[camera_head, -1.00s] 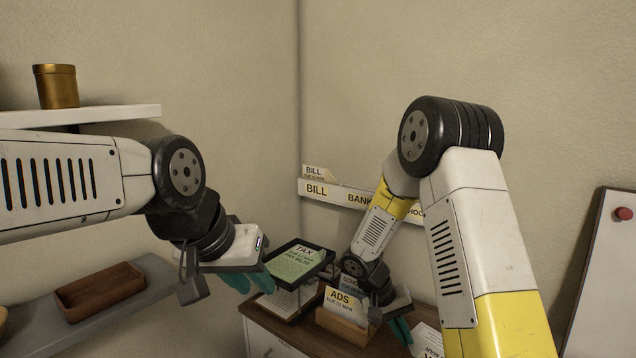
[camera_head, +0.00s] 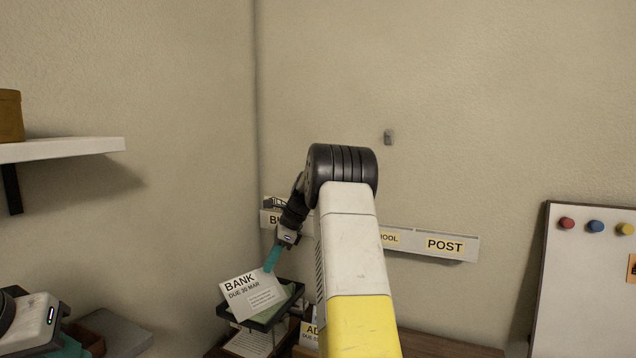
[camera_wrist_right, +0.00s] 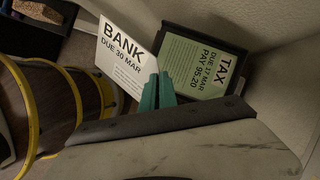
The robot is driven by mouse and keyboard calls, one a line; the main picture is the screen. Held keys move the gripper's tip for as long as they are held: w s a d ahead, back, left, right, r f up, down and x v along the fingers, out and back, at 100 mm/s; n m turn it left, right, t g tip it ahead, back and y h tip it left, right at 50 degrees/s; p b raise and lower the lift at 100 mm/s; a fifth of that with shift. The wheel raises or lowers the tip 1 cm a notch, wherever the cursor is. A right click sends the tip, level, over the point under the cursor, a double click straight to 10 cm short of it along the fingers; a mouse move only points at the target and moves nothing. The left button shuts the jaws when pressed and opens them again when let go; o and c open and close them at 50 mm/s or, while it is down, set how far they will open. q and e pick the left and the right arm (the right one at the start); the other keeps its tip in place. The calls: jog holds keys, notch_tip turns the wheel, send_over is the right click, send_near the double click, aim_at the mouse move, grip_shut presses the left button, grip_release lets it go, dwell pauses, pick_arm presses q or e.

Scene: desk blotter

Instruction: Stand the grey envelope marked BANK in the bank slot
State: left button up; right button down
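The pale grey envelope marked BANK (camera_head: 253,296) hangs tilted from my right gripper (camera_head: 272,260), above the black tray with the TAX paper. In the right wrist view the envelope (camera_wrist_right: 124,60) sits at the teal fingertips (camera_wrist_right: 158,92), which look closed on its edge. The wall rack (camera_head: 460,256) shows SCHOOL and POST labels and part of a BILL label. My right arm hides the stretch between them, including the bank slot. My left gripper (camera_head: 75,347) is at the lower left, partly cut off; its finger opening is unclear.
The black tray (camera_head: 292,312) is below the envelope; its green TAX paper (camera_wrist_right: 198,68) shows in the wrist view. An ADS card (camera_head: 309,335) stands on the wooden desk (camera_head: 445,347). A white shelf (camera_head: 65,148) is at left, a whiteboard (camera_head: 590,275) at right.

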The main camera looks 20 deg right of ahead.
jog(key=w+d+r+m+t+h, duration=0.1)
jog(key=d+r+m+t+h, duration=0.9)
jog(key=d+r, duration=1.3)
jog(key=shift+w+d+m+t+h, duration=0.15)
jog(key=shift+d+m+t+h, duration=0.15)
jog(key=shift+d+m+h, duration=0.8)
jog(key=shift+d+r+y, duration=0.1)
jog(key=shift+d+y, duration=0.05)
jog(key=shift+y, duration=0.15)
jog(key=shift+s+f, duration=0.2)
jog(key=shift+f, duration=1.9)
jog(key=shift+f, duration=0.1)
